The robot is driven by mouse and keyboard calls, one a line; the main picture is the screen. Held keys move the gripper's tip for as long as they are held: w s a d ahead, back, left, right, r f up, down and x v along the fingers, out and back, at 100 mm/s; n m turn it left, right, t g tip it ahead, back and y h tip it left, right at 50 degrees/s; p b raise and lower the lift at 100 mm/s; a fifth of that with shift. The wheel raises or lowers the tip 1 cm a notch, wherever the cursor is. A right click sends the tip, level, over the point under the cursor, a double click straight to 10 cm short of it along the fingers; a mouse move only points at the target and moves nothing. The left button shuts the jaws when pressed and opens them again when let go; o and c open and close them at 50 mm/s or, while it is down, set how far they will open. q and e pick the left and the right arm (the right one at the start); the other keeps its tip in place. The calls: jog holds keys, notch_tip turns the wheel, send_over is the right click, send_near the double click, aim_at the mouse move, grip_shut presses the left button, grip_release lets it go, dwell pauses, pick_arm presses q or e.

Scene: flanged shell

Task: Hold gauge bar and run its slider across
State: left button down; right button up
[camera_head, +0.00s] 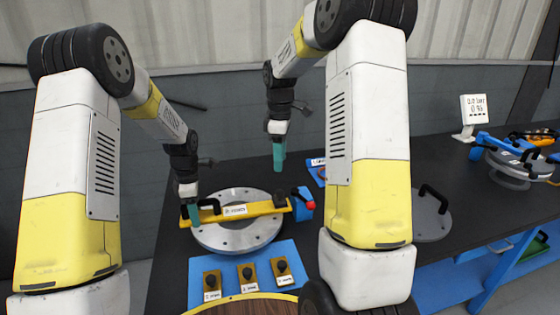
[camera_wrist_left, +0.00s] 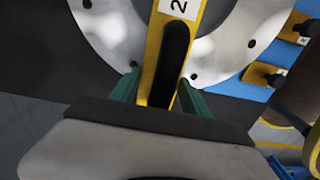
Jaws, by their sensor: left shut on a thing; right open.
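The yellow gauge bar (camera_head: 258,208) lies across the grey flanged ring (camera_head: 215,238), with a white label near its middle. My left gripper (camera_head: 190,211) is shut on the bar's left end. In the left wrist view its teal fingers (camera_wrist_left: 162,85) sit on either side of the black handle (camera_wrist_left: 173,60) on the yellow bar. A small dark block (camera_head: 279,198), perhaps the slider, sits near the bar's right end. My right gripper (camera_head: 279,157) is open and empty, above and beyond the bar's right end, apart from it.
A blue block (camera_head: 303,203) with a red knob (camera_head: 311,206) stands at the bar's right end. A blue mat (camera_head: 232,277) with several black-knobbed yellow pieces lies in front of the ring. A grey disc with a black handle (camera_head: 432,217) and a white display (camera_head: 474,112) are at right.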

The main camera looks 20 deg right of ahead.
pick_arm(q)
jog(key=shift+c, duration=2.2)
grip_release()
